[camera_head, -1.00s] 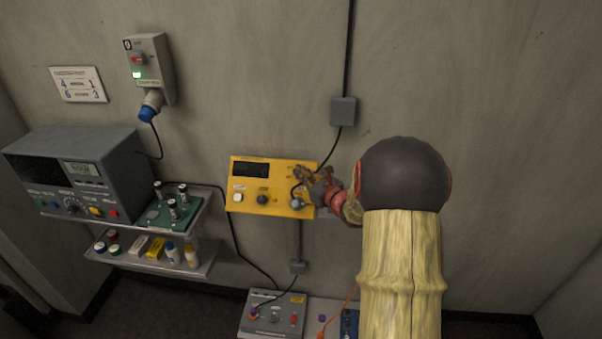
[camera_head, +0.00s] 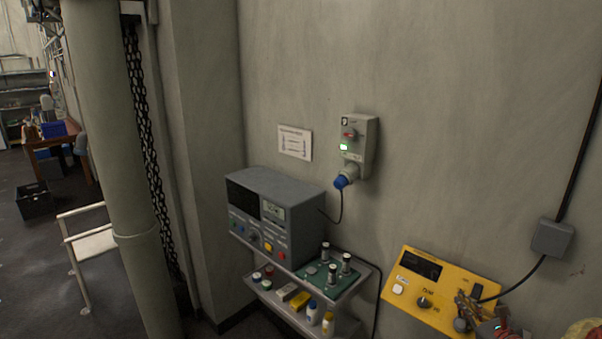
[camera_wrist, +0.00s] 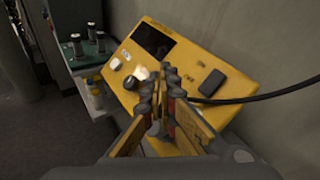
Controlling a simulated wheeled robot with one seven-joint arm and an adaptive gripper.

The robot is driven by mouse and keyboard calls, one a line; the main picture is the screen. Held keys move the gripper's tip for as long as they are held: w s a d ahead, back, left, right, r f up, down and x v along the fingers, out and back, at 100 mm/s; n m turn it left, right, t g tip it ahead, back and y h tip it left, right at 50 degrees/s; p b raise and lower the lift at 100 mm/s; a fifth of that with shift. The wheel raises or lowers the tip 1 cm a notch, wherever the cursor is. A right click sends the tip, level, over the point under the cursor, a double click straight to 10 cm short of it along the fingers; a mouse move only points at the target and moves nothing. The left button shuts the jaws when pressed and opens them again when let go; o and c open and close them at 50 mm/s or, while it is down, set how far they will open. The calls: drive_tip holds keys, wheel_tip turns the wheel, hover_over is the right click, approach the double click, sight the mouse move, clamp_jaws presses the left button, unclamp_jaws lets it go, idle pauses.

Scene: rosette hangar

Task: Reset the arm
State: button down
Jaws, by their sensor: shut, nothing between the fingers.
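My gripper (camera_head: 468,308) is at the lower right of the head view, in front of the right part of a yellow control panel (camera_head: 408,288) on the wall. In the wrist view, my gripper (camera_wrist: 160,84) has its fingers together and empty, over the lower part of the yellow panel (camera_wrist: 196,64). The panel has a dark display, a white button (camera_wrist: 115,64), a dark switch (camera_wrist: 212,82) and a knob partly hidden behind the fingers. I cannot tell whether the fingers touch the panel. Most of my arm is outside the head view.
A grey instrument (camera_head: 275,205) and a green board (camera_head: 335,285) stand on a wall shelf, with small bottles below. A switch box (camera_head: 358,140) with a blue plug hangs above.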

drive_tip(key=s+a+f+n+g+y+b, duration=0.1)
drive_tip(key=s+a+f+n+g+y, duration=0.3)
drive_tip(key=s+a+n, duration=0.65)
drive_tip(key=s+a+r+n+g+y, duration=0.1)
drive_tip(key=s+a+n+g+y, duration=0.1)
drive_tip(key=s+a+n+g, duration=0.8)
drive_tip(key=s+a+r+n+t+h+b, duration=0.2)
drive_tip(key=s+a+r+n+h, duration=0.2)
drive_tip(key=s+a+n+h, duration=0.4)
drive_tip(key=a+r+n+t+y+b, duration=0.1)
drive_tip(key=a+r+n+t+y, duration=0.1)
drive_tip(key=r+n, duration=0.3)
drive_tip(key=shift+a, duration=0.85)
